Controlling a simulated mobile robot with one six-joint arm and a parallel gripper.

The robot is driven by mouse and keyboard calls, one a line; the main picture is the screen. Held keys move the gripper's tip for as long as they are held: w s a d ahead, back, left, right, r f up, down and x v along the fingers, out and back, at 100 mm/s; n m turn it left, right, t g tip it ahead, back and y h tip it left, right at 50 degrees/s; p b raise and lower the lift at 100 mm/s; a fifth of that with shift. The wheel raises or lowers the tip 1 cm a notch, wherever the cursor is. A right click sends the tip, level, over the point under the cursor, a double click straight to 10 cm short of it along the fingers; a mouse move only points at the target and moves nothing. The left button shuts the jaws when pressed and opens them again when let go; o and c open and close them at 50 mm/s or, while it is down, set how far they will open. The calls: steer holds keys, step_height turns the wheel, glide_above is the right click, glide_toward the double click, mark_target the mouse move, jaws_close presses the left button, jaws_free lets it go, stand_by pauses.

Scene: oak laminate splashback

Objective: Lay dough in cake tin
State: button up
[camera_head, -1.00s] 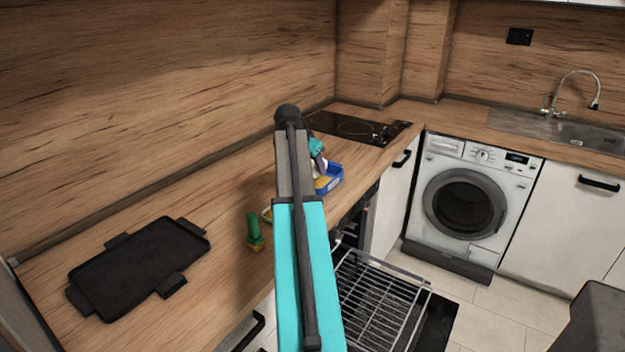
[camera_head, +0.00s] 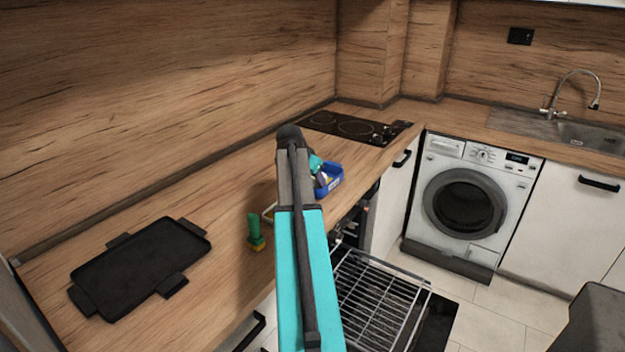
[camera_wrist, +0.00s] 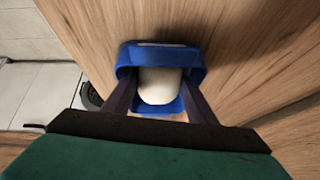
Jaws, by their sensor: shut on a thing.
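The pale, rounded dough (camera_wrist: 158,85) is between the two dark fingers of my gripper (camera_wrist: 158,98), which is shut on it. The blue cake tin (camera_wrist: 160,54) lies directly beyond the fingers in the wrist view, and its rim frames the dough. In the head view the tin (camera_head: 331,184) stands on the counter near the front edge, partly hidden by my arm. My gripper is low at the tin there, mostly hidden too. I cannot tell whether the dough touches the tin's bottom.
A green and yellow object (camera_head: 255,232) stands near the counter edge, beside a partly hidden pale-rimmed item (camera_head: 268,214). A black griddle tray (camera_head: 140,268) lies at left. The hob (camera_head: 355,127) is behind the tin. An open oven rack (camera_head: 380,300) juts out below.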

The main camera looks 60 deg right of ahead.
steer(key=shift+f, duration=0.2)
steer(key=o, duration=1.1)
steer(key=shift+c, duration=0.2)
steer(key=shift+r, duration=0.1)
steer(key=b+v, duration=0.1)
steer(key=v, duration=1.1)
steer(key=shift+s, duration=0.15)
